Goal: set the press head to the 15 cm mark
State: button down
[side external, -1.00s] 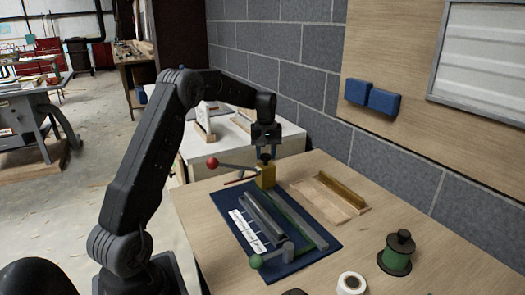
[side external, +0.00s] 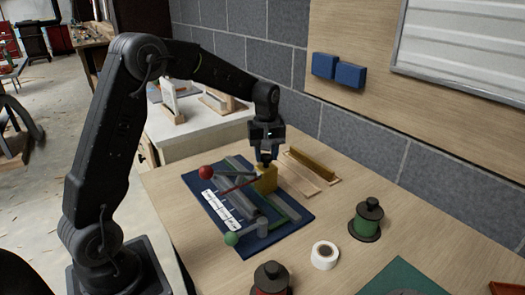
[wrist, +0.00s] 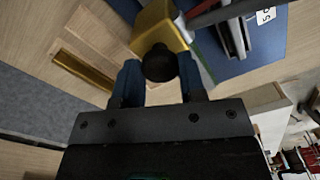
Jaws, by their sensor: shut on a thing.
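The press head (side external: 265,179) is a yellow block with a dark knob (wrist: 160,63) on top, along the right side of the blue base board (side external: 248,243).
A wooden tray with a yellow bar (side external: 312,163) lies just right of the board. A tape roll (side external: 324,255), a red spool (side external: 271,279) and a green spool (side external: 367,217) stand nearer on the table. The grey block wall is behind.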

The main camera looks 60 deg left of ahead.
jog(key=c, duration=0.7)
grip_release()
jog(key=shift+r, duration=0.1)
notch_tip(320, 180, up, 14)
jog(key=shift+f, duration=0.2)
jog(key=s+d+r+m+t, duration=0.1)
jog(key=s+d+m+t, duration=0.1)
jog(key=s+d+m, duration=0.5)
jog(key=s+d+r+m+t, duration=0.15)
jog(key=s+d, duration=0.25)
jog(key=s, duration=0.6)
jog(key=s+d+f+m+t, duration=0.2)
jog(key=s+d+f+m, duration=0.1)
jog(key=s, duration=0.5)
notch_tip(320, 180, down, 2)
jog(key=shift+f+m, duration=0.2)
jog(key=shift+m, duration=0.45)
